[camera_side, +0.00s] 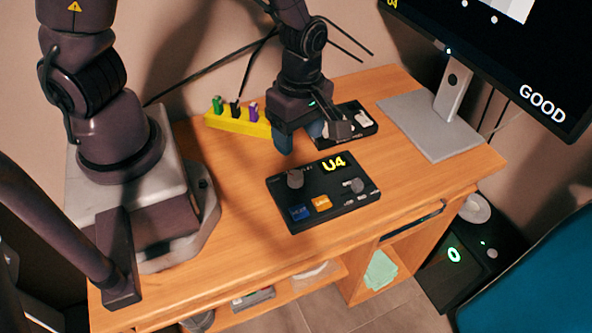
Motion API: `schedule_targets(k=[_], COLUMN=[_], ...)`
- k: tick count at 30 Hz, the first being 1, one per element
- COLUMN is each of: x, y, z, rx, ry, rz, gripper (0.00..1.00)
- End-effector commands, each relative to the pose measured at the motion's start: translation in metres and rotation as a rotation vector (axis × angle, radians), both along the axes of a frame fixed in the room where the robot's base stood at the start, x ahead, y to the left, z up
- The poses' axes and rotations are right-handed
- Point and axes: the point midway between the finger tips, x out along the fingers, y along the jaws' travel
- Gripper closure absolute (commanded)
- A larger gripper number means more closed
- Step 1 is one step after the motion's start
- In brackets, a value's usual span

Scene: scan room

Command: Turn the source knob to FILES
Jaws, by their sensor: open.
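A black control panel (290,219) lies on the wooden desk and shows "U4" in yellow. It carries a round grey knob (295,179) at its upper left and a second grey knob (357,186) at its right. The markings around the knobs are too small to read, so I cannot tell which is the source knob or where it points. My gripper (311,136) is open and empty, above the desk just behind the panel, apart from both knobs. It partly hides a second black box (358,130) with pale controls.
A yellow block (235,122) holding green, black and purple pieces stands at the back left. A monitor (505,60) reading "GOOD" stands on a grey base (428,138) at the right. The desk (420,185) is clear right of the panel.

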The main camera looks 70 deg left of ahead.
Motion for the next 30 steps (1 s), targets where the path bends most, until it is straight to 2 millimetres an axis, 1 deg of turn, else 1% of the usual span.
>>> schedule_targets(k=[1, 6, 9, 13, 19, 29, 30], x=[-0.001, -0.003, -0.004, -0.004, -0.005, -0.005, -0.005], y=[0.001, 0.001, 0.0, 0.0, -0.001, -0.002, -0.002], z=[-0.012, -0.048, -0.066, -0.083, -0.097, -0.099, -0.099], rx=[0.004, 0.002, 0.0, 0.0, -0.001, -0.001, -0.001], ry=[0.006, 0.008, 0.006, 0.004, 0.002, 0.001, 0.001], rz=[0.004, 0.004, 0.001, 0.0, -0.002, -0.004, -0.004], gripper=[0.42, 0.42, 0.42, 0.42, 0.42, 0.42, 0.51])
